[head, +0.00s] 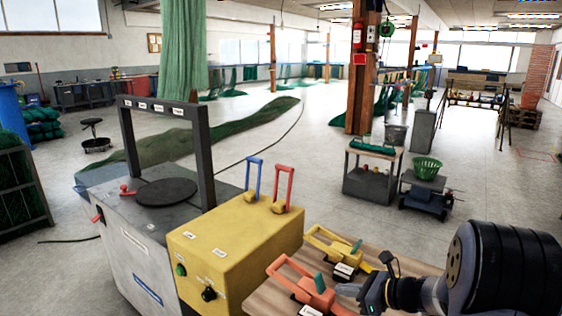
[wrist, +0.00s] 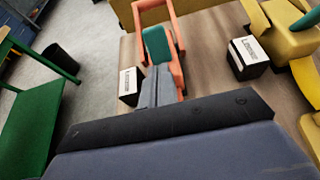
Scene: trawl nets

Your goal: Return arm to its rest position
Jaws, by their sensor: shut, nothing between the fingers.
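My gripper (head: 345,290) is at the lower right of the head view, low over the wooden bench top (head: 258,300). Its grey fingers (wrist: 157,86) are together and empty in the wrist view. An orange clamp-like tool (head: 305,290) with a teal lever lies on the bench just left of the fingertips; it also shows behind the fingers in the wrist view (wrist: 178,60). I cannot tell whether the fingers touch it. My dark arm fills the lower right corner of the head view.
A yellow tool (head: 335,249) lies behind the orange one, with small labelled blocks beside them. A yellow control box (head: 235,245) with blue and red levers stands left of the bench. A grey cart (head: 372,175) stands farther back. Open floor lies beyond.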

